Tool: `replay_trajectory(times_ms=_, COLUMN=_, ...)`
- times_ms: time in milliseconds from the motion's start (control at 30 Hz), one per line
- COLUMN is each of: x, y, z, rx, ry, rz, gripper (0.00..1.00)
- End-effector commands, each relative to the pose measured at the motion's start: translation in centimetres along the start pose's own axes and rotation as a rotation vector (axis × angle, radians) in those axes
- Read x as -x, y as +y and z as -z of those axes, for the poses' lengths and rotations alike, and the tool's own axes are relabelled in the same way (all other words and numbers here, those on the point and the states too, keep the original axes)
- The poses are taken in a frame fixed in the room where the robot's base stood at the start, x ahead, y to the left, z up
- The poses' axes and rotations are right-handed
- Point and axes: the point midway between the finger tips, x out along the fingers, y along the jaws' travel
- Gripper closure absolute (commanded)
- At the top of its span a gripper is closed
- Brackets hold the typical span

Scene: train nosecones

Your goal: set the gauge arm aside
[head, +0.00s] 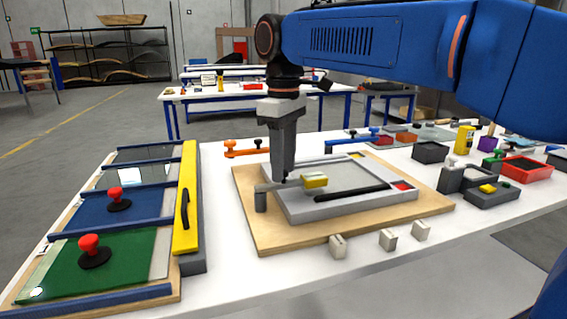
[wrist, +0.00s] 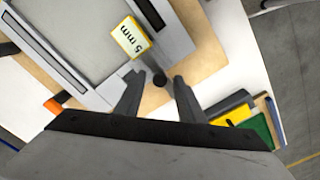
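The gauge arm is a grey bar on a short round post (head: 260,202), with a yellow block (head: 314,180) at its free end. The block reads "5 mm" in the wrist view (wrist: 131,39). The bar lies over the near left part of a grey frame (head: 340,206) on a wooden board (head: 285,243). My gripper (head: 282,179) points down just at or above the bar, between post and block. In the wrist view its fingers (wrist: 159,77) are apart, with a dark round end of the arm between or beyond the tips. I cannot tell whether they touch it.
Small light blocks (head: 388,240) stand along the near table edge. To the left is a yellow bar (head: 187,200) beside panels with red knobs (head: 89,243). Bins (head: 526,168) crowd the right.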

Motion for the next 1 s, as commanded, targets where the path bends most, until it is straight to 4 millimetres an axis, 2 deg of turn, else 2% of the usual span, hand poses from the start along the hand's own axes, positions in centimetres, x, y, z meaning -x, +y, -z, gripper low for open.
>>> replay_trajectory(times_ms=33, x=0.0, y=0.0, z=0.0, rx=0.0, ry=0.0, rz=0.0, gripper=0.77)
replay_trajectory(times_ms=133, x=0.0, y=0.0, z=0.0, rx=0.0, ry=0.0, rz=0.0, gripper=1.0)
replay_trajectory(times_ms=567, x=0.1, y=-0.2, z=-0.2, rx=-0.053, ry=0.001, rz=0.0, gripper=1.0)
replay_trajectory(times_ms=1000, x=0.1, y=-1.8, z=-1.2, rx=-0.392, ry=0.001, rz=0.0, gripper=1.0)
